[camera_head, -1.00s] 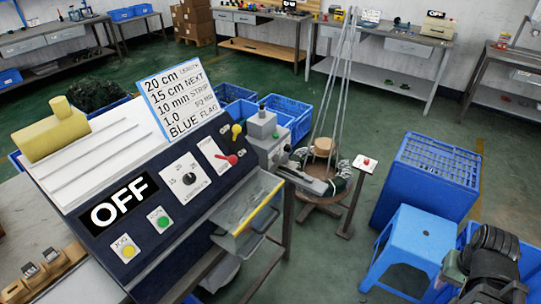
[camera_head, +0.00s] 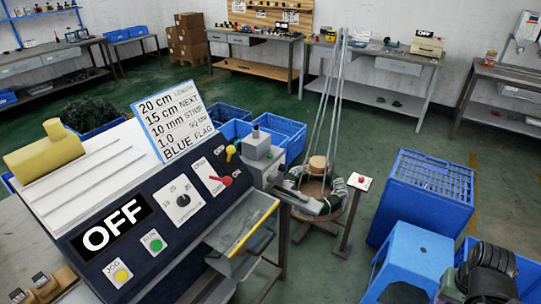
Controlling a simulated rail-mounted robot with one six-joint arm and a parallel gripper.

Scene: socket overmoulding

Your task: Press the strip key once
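The machine's sloping dark control panel (camera_head: 175,222) fills the left of the view. It carries a black display reading OFF (camera_head: 110,224), a yellow JOG button (camera_head: 121,275), a green button (camera_head: 156,245) with a small label, a white dial plate (camera_head: 184,199), a red lever (camera_head: 221,180) and a yellow lever (camera_head: 231,152). I cannot pick out a key clearly labelled strip. A white sign (camera_head: 172,112) behind the panel lists "10 mm STRIP" among other lines.
Small blocks with dark tops (camera_head: 42,284) stand at bottom left. A tray with a yellow edge (camera_head: 240,238) juts from the panel's right. A red button on a post (camera_head: 361,182), a blue stool (camera_head: 412,255) and a blue crate (camera_head: 432,185) stand right. Green floor lies open behind.

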